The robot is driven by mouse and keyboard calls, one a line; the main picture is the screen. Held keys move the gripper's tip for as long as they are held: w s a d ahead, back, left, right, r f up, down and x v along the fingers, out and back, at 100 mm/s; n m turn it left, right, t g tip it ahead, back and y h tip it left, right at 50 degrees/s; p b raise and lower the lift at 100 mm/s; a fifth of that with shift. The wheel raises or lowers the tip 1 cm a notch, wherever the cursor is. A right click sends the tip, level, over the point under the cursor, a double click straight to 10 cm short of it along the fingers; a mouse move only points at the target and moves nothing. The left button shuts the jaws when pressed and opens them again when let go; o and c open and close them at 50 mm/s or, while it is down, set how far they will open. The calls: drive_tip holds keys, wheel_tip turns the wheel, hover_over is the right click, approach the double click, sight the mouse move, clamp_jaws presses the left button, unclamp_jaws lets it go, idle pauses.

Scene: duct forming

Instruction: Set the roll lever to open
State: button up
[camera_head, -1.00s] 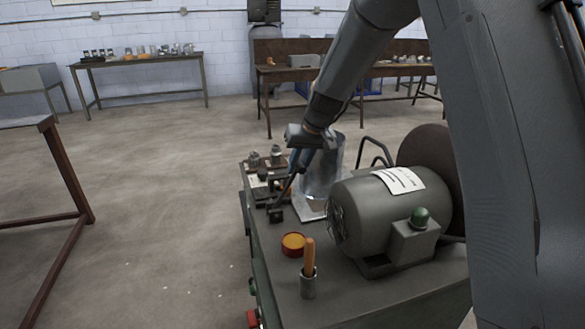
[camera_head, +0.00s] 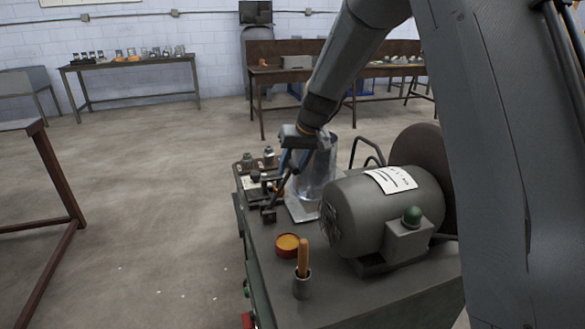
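A dark slanted bar with a blocky lower end (camera_head: 268,214) stands at the near left of the machine bench; it may be the roll lever, but I cannot tell for sure. My gripper (camera_head: 290,168) reaches down over the left part of the bench, by the bar's upper end. The fingers are small and dark against the fittings, so I cannot tell whether they touch the bar or are open. A shiny sheet-metal cylinder (camera_head: 318,172) stands upright just right of my gripper, partly hidden by it.
In front stand an orange-topped tin (camera_head: 287,245) and a cup holding a wooden handle (camera_head: 303,283). Small dark fittings (camera_head: 246,162) line the far left edge. Open floor lies left.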

drive_tip(key=b+v, duration=0.1)
drive_tip(key=v, duration=0.6)
drive_tip(key=shift+s+d+r, duration=0.1)
drive_tip(key=shift+r, duration=0.05)
drive_tip(key=p+x, duration=0.1)
drive_tip(key=x, duration=0.6)
drive_tip(key=shift+a+f, duration=0.2)
drive_tip(key=shift+a, duration=0.1)
drive_tip(key=shift+a+r+p, duration=0.25)
drive_tip(key=shift+a+p, duration=0.15)
drive_tip(key=shift+p, duration=0.1)
